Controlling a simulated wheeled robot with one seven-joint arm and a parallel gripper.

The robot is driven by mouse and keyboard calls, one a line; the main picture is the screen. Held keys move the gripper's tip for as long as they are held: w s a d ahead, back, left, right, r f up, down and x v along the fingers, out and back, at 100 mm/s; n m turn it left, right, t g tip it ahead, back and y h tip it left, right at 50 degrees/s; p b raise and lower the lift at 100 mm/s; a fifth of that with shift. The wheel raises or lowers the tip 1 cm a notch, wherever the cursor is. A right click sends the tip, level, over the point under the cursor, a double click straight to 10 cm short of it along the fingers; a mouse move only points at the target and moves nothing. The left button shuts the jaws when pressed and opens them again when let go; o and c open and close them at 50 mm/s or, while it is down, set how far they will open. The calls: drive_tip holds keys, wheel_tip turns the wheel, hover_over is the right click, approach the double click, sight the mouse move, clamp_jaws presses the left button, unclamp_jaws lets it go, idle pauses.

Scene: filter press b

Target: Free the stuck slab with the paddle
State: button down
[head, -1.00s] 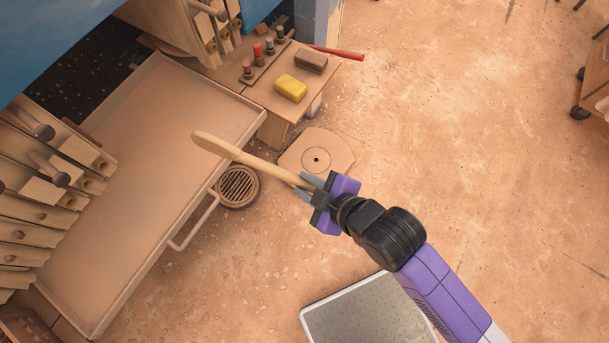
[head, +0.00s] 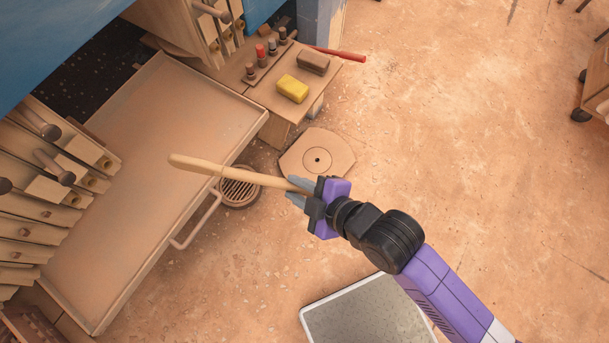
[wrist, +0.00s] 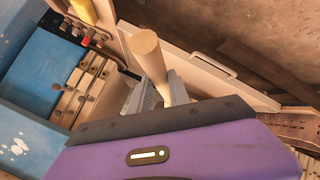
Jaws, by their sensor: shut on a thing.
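My gripper (head: 303,194) is shut on the handle of the wooden paddle (head: 230,175). In the head view the paddle points left, its tip over the edge of the large tray (head: 160,165). In the wrist view the paddle's round end (wrist: 146,43) sticks up between the fingers (wrist: 158,92). Filter press plates stand at the left (head: 50,170) and at the top (head: 215,25) in the head view. I cannot tell a stuck slab among them.
A small side table (head: 262,97) holds a yellow sponge (head: 293,88), a brown block (head: 313,62), several small knobbed pieces and a red-handled tool (head: 338,53). A round floor drain (head: 239,193) lies beside the tray's handle (head: 200,220). Open floor (head: 450,130) spreads to the right.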

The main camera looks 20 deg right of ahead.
sight(210, 166)
drive_tip(key=w+a, duration=0.4)
drive_tip(key=w+a+f+b, duration=0.1)
drive_tip(key=w+a, duration=0.3)
drive_tip(key=a, duration=0.1)
drive_tip(key=w+a+f, duration=0.1)
drive_tip(key=w+a, duration=0.3)
drive_tip(key=w, duration=0.1)
drive_tip(key=shift+a+f+b, duration=0.25)
drive_tip(key=shift+a+b, duration=0.15)
drive_tip(key=shift+w+a, duration=0.3)
drive_tip(key=shift+a, duration=0.35)
drive_tip(key=shift+w+a, duration=0.25)
drive_tip(key=shift+a, duration=0.35)
